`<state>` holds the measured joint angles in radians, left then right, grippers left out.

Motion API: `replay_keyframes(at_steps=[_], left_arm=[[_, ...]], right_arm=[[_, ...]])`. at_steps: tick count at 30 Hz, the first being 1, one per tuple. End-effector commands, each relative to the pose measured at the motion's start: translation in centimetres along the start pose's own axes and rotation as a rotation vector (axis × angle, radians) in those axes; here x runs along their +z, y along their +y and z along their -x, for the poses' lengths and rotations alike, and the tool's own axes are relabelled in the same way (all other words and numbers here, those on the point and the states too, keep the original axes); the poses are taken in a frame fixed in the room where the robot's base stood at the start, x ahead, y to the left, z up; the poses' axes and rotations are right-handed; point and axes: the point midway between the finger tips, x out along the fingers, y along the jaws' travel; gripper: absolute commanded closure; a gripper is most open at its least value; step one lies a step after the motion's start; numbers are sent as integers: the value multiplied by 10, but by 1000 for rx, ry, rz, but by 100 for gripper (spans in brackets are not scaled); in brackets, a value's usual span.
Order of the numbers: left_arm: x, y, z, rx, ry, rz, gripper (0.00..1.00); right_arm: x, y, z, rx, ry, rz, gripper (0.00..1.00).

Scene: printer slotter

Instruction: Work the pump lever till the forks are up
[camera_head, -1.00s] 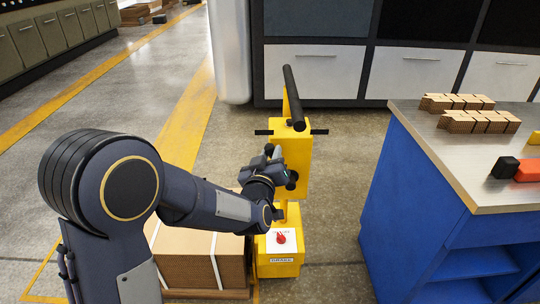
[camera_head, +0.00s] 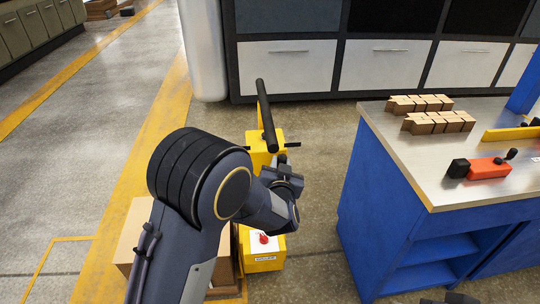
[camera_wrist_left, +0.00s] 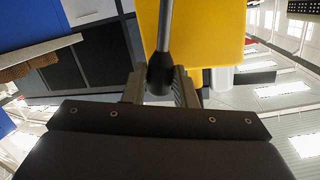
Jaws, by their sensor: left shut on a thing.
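A yellow pump stacker (camera_head: 262,157) stands on the floor left of the blue bench, with a black handle bar at its top. Its pump lever (camera_wrist_left: 165,32) shows in the left wrist view as a grey rod ending in a black knob. My left gripper (camera_head: 290,178) is beside the stacker's mast; in the wrist view its fingers (camera_wrist_left: 160,82) are shut on the knob. In the head view my arm and gripper hide most of the lever. The forks are hidden; a carton (camera_head: 133,232) shows behind my arm. Dark parts at the bottom edge may be my right gripper (camera_head: 448,298).
A blue bench (camera_head: 385,190) with a metal top stands at the right, holding wooden blocks (camera_head: 438,122) and a red tool (camera_head: 480,168). A red knob (camera_head: 263,238) sits on the stacker's base. White-fronted cabinets (camera_head: 290,66) stand behind. Open floor lies between stacker and bench.

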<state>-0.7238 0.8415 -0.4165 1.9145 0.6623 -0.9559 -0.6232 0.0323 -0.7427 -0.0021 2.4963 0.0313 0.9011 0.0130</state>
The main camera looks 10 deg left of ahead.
Motion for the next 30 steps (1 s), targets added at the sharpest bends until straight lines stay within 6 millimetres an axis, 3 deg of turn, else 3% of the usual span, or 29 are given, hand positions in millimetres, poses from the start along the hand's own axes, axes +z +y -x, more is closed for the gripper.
replay_keyframes(at_steps=[9, 27, 28, 30], left_arm=[[-1, 20, -3, -11, -27, -142, 100], [2, 25, -5, -12, -35, -181, 100], [2, 25, -5, -12, -35, -181, 72], [2, 25, -5, -12, -35, -181, 63]], right_arm=[[-10, -9, 19, 0, 0, 0, 64], [-11, -10, 21, 0, 0, 0, 64], [-11, -10, 21, 0, 0, 0, 64], [-11, -10, 21, 0, 0, 0, 64]])
